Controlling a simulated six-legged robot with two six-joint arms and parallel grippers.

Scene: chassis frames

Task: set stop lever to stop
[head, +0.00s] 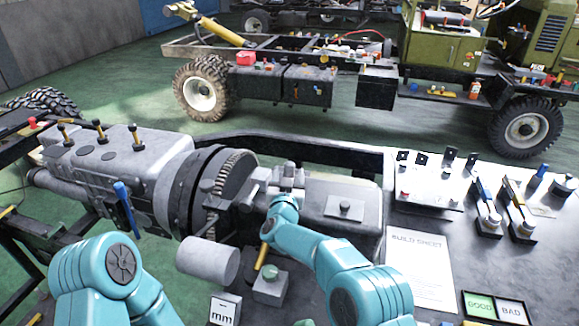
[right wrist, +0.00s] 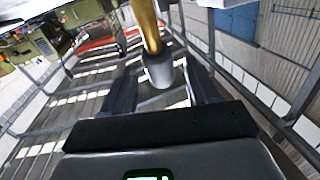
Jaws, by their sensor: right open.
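My right gripper (head: 285,180) is at the grey engine and gearbox assembly (head: 325,200), above the bench. In the right wrist view its two dark fingers (right wrist: 163,90) are apart. A yellow rod with a grey cylindrical end (right wrist: 158,70) shows between them, not visibly clamped. In the head view a yellow handle (head: 266,250) shows beside my right forearm; I cannot tell whether it is the same part. A blue-handled lever (head: 127,207) stands out from the left side of the assembly. No stop marking is readable. My left arm shows at lower left, its gripper out of sight.
A grey box with a green button (head: 270,285) and a grey cylinder (head: 208,260) are close to my right arm. A build sheet (head: 420,262), blue and yellow levers (head: 487,200) and a GOOD/BAD panel (head: 495,309) are at right. A truck chassis (head: 300,85) stands behind.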

